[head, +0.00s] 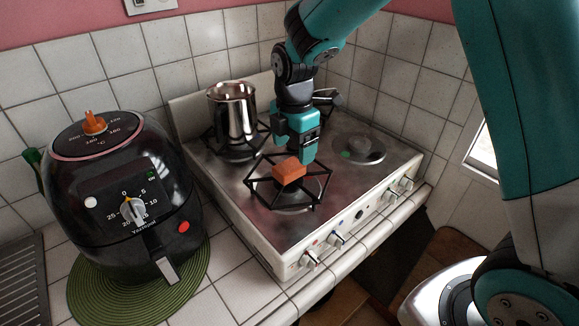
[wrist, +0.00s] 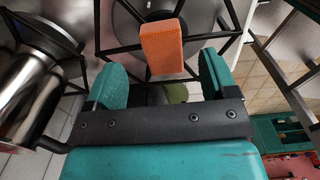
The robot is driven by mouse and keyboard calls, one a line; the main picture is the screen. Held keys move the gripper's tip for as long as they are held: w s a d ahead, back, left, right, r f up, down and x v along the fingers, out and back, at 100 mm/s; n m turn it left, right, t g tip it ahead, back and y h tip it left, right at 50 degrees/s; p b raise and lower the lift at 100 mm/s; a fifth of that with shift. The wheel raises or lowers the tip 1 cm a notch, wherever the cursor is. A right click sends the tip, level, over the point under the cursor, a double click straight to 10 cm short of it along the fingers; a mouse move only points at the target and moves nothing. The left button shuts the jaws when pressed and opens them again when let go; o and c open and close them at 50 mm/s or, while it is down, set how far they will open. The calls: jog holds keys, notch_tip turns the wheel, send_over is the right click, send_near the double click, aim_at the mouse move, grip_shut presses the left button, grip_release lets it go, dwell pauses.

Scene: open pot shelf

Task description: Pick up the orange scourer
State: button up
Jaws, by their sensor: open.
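The orange scourer (head: 289,172) is a small block lying on the black pan support of the front burner, in the head view. It also shows in the wrist view (wrist: 162,50), near the top centre, ahead of the fingers and between their lines. My gripper (head: 297,150) points down just above and behind the scourer in the head view. In the wrist view the two teal fingers of my gripper (wrist: 162,82) are spread wide apart. Nothing is between the fingertips, and I see no contact with the scourer.
A steel pot (head: 233,115) stands on the back-left burner, close to my gripper. The steel hob (head: 222,185) has knobs along its front. A black air fryer (head: 125,195) stands on a green mat (head: 88,300) at left. The hob's right side is mostly clear.

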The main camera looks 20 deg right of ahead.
aim_at(294, 163)
notch_tip(294, 163, down, 5)
jog(key=shift+s+f+p, duration=0.1)
jog(key=shift+p, duration=1)
jog(key=c, duration=1.1)
jog(key=shift+o, duration=0.2)
notch_tip(294, 163, up, 20)
jog(key=b, duration=0.3)
jog(key=shift+b, duration=0.4)
jog(key=shift+o, duration=0.9)
jog(key=shift+c, duration=0.3)
